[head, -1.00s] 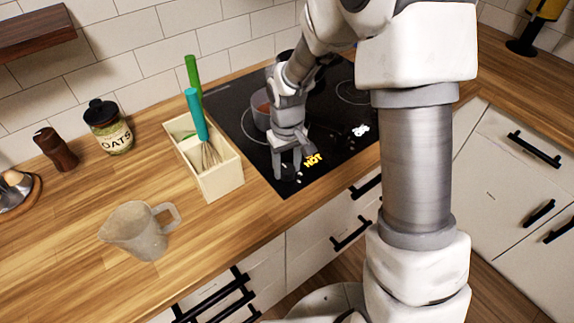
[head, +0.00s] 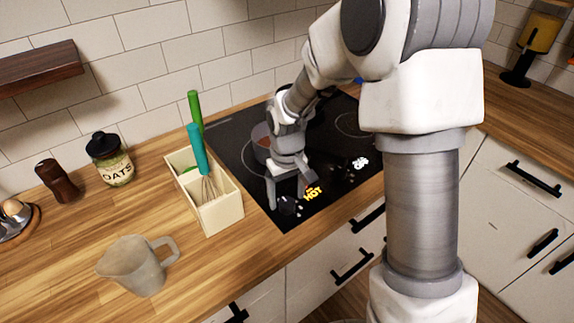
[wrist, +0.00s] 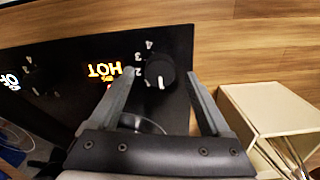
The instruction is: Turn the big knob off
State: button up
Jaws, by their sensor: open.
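The big knob (wrist: 158,72) is a round black knob with a white pointer line, at the corner of the black cooktop with white numbers beside it. It shows dark and small in the head view (head: 288,206). My gripper (wrist: 164,78) is open, with one finger on each side of the knob in the wrist view; I cannot tell whether either finger touches it. In the head view, my gripper (head: 287,200) points down over the cooktop's front left corner. A lit yellow HOT sign (head: 314,193) glows beside the knob. A white OFF sign (head: 360,163) shows further right.
A pot (head: 261,142) stands on the cooktop behind my gripper. A cream utensil box (head: 222,214) with a whisk stands close left of the cooktop. A jug (head: 136,266) and an oats jar (head: 110,160) stand further left. The wooden counter's front left is mostly clear.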

aim_at(289, 203)
notch_tip(289, 203, up, 16)
jog(key=shift+f+p, duration=0.2)
jog(key=shift+p, duration=0.25)
jog(key=s+d+r+m+t, duration=0.2)
jog(key=s+d+r, duration=0.2)
jog(key=s, duration=0.5)
jog(key=s+d+r+m+t, duration=0.2)
jog(key=s+d, duration=0.3)
jog(key=s, duration=0.5)
jog(key=shift+r+t, duration=0.8)
jog(key=shift+r, duration=0.1)
jog(key=shift+d, duration=0.1)
